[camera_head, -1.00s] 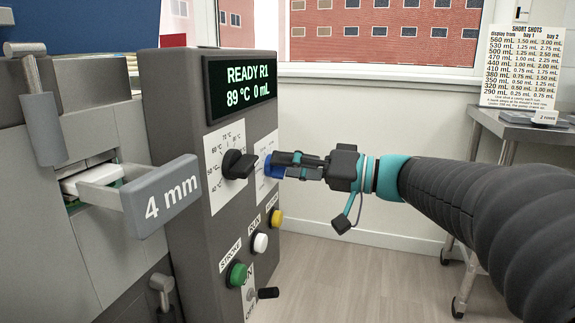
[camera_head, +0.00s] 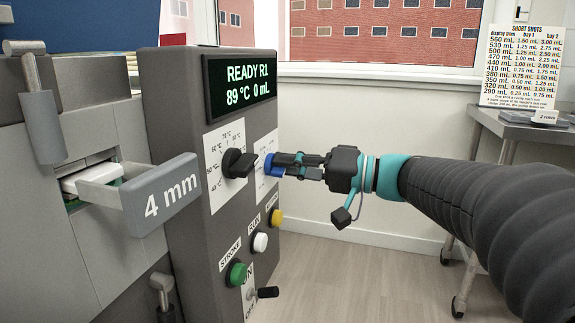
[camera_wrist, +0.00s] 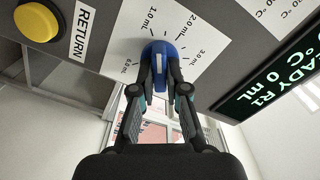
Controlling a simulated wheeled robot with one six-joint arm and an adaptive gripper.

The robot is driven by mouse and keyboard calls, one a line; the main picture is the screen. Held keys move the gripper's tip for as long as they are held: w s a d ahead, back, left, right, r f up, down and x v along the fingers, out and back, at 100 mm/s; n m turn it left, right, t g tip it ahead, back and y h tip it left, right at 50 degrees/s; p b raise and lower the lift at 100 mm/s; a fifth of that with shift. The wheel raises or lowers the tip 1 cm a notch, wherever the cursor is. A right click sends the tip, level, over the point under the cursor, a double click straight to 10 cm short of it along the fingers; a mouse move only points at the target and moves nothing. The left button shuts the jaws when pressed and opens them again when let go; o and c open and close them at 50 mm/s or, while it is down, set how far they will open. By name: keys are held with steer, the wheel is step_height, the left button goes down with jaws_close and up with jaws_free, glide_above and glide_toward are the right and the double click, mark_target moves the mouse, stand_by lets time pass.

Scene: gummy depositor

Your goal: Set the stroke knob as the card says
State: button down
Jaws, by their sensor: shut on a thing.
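The blue stroke knob (camera_head: 274,166) is on the right part of the grey machine panel, in front of a white dial plate. In the wrist view the knob (camera_wrist: 160,50) sits between my two fingertips, with a pale line on it. My gripper (camera_head: 286,167) is shut on the knob, also in the wrist view (camera_wrist: 160,82). The SHORT SHOTS card (camera_head: 521,65) stands at the upper right, listing display ranges with bay 1 and bay 2 volumes.
The black temperature knob (camera_head: 237,163) is just left of my gripper. The display (camera_head: 240,86) reads READY R1, 89 °C, 0 mL. Green (camera_head: 237,273), white (camera_head: 260,242) and yellow (camera_head: 277,219) buttons lie below. A 4 mm drawer (camera_head: 160,195) juts out at left. A metal table (camera_head: 540,130) stands right.

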steer(key=shift+s+a+f+m+p, duration=0.1)
steer(key=shift+m+p, duration=1.55)
steer(key=shift+m, duration=3.2)
steer(key=shift+s+f+m+p, duration=0.15)
steer(key=shift+m+p, duration=1.55)
steer(key=shift+m, duration=3.2)
steer(key=shift+a+f+m+p, duration=0.1)
steer(key=shift+m+p, duration=1.55)
steer(key=shift+m, duration=3.2)
steer(key=c, duration=1.2)
jaws_free()
steer(key=shift+d, duration=0.1)
